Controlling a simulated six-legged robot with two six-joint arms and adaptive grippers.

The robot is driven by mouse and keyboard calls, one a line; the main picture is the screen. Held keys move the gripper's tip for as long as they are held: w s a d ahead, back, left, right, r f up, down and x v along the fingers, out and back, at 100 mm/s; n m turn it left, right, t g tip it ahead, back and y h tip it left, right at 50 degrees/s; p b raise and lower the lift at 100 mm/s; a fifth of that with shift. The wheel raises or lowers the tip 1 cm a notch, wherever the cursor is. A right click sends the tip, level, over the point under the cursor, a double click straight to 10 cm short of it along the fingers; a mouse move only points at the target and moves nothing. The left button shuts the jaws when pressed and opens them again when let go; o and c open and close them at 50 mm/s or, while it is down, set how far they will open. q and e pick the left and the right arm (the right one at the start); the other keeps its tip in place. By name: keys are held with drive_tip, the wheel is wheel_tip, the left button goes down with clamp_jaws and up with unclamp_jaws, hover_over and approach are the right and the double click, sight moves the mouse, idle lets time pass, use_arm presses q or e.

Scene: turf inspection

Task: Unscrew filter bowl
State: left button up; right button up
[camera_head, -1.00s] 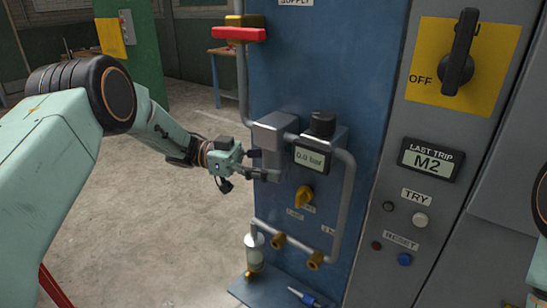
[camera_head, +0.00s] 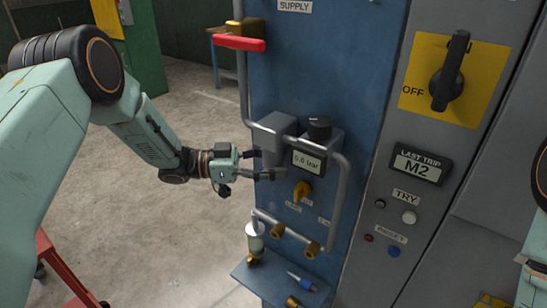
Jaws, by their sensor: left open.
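A grey block (camera_head: 275,124) is mounted on the blue panel, with a grey bowl (camera_head: 270,157) hanging under it. My left gripper (camera_head: 262,166) is at this bowl, its two fingers pointing right, one higher and one lower. The fingers are open and overlap the bowl in the picture; I cannot tell whether they touch it. Part of the bowl is hidden by the fingers. A small clear-and-white cup (camera_head: 255,237) with a brass end is at the lower left of the panel, by the shelf. My right gripper is not in view.
A regulator with a display (camera_head: 309,162) and black knob is right of the block. A red lever (camera_head: 239,43) is above. A blue shelf (camera_head: 268,283) holds small parts. A red cart (camera_head: 68,262) stands lower left.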

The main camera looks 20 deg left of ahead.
use_arm(q)
drive_tip(key=shift+r+n+t+y+p, duration=0.1)
drive_tip(key=shift+n+t+y+p, duration=0.4)
drive_tip(key=shift+n+t+p, duration=0.55)
drive_tip(key=n+t+y, duration=0.1)
drive_tip(key=n+t, duration=0.1)
drive_tip(key=t, duration=0.1)
drive_tip(key=shift+y+p, duration=0.35)
drive_tip(key=shift+y, duration=0.05)
drive_tip(key=shift+d+f+n+t+y, duration=0.1)
drive_tip(key=shift+f+n+t+y, duration=0.1)
drive_tip(key=shift+n+t+y, duration=1.25)
drive_tip(key=n+t+y+b, duration=0.1)
drive_tip(key=t+y, duration=0.1)
drive_tip(key=y, duration=0.1)
drive_tip(key=shift+d+n, duration=0.1)
drive_tip(key=shift+n, duration=0.3)
drive_tip(key=shift+w+n+t+y, duration=0.1)
drive_tip(key=shift+n+t+y, duration=0.55)
drive_tip(key=shift+y, duration=0.4)
